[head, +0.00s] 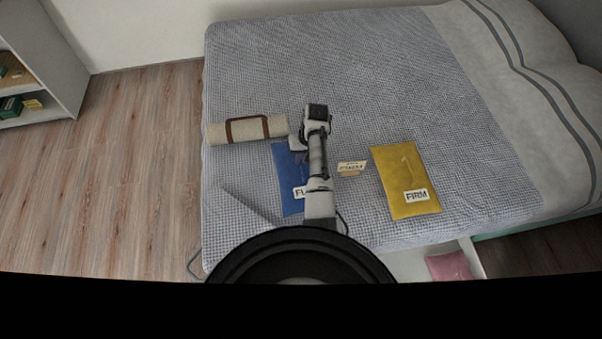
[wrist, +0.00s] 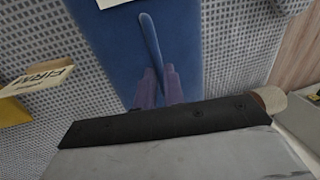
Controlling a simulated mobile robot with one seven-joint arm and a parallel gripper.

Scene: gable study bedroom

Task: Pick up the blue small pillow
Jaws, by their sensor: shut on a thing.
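The blue small pillow (head: 284,165) lies on the bed, partly hidden under my arm in the head view. A white label with dark letters shows on it, partly covered. In the wrist view the blue pillow (wrist: 112,50) fills the upper middle, with a raised ridge of cloth running up from my gripper. My gripper (wrist: 157,88) is shut on this pinched fold of the pillow. In the head view the fingertips are hidden by my arm. The pillow appears to rest on the bed; I cannot tell whether any part is lifted.
A yellow pillow (head: 407,182) labelled FIRM lies to the right. A small card (head: 351,168) stands between the two pillows. A beige roll with a brown strap (head: 247,130) lies at the left edge of the bed (head: 330,65). An open drawer at the front holds a pink item (head: 449,266).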

